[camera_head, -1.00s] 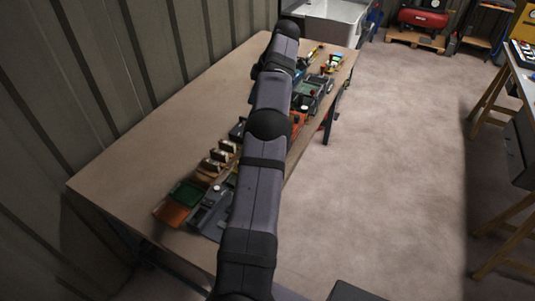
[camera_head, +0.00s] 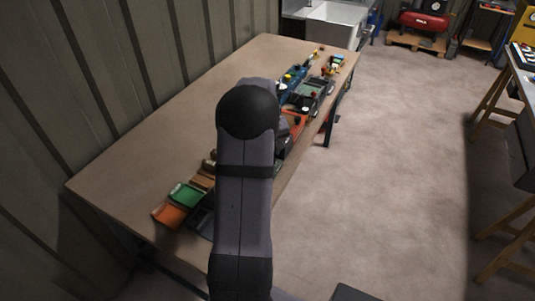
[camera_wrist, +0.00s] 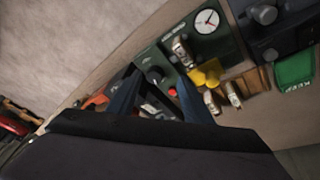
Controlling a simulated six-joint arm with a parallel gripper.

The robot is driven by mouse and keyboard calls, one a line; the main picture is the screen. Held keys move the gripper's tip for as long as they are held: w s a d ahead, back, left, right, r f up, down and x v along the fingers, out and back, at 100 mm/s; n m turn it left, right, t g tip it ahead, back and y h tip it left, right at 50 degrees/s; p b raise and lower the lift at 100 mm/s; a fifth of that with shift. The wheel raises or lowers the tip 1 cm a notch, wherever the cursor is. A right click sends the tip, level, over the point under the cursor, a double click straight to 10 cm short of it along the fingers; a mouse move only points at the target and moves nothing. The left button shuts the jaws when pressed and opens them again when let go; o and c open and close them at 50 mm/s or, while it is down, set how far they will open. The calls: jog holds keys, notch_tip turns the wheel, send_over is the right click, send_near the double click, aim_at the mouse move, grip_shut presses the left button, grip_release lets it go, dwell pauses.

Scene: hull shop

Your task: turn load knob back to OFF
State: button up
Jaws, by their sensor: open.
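In the wrist view, a dark green panel (camera_wrist: 226,44) carries a white round dial (camera_wrist: 207,21) with a red needle, a silver lever-like fitting (camera_wrist: 180,48), a black knob (camera_wrist: 156,75) with a pale mark and a small red button (camera_wrist: 172,92). The black knob may be the load knob; no label is legible. My gripper (camera_wrist: 155,80) is open, its two dark fingers on either side of the knob in the picture. Whether they touch it or stand above it I cannot tell. In the head view my arm hides the gripper and this panel.
Yellow pieces (camera_wrist: 205,76) and wooden blocks with metal fittings (camera_wrist: 221,97) sit close beside the panel. A dark unit with knobs (camera_wrist: 281,28) and a green tray (camera_wrist: 294,72) lie right. In the head view, the workbench (camera_head: 130,150) is bare along its wall side.

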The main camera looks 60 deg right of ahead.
jog(key=m, duration=0.1)
jog(key=d+m, duration=0.1)
jog(key=m+h, duration=0.1)
jog(key=shift+w+d+r+m, duration=0.3)
jog(key=shift+w+d+m, duration=0.05)
jog(key=shift+m, duration=0.05)
jog(key=shift+f, duration=0.1)
jog(key=shift+p+x, duration=1.3)
jog(key=shift+x, duration=2.25)
jog(key=shift+w, duration=0.15)
jog(key=c, duration=1.1)
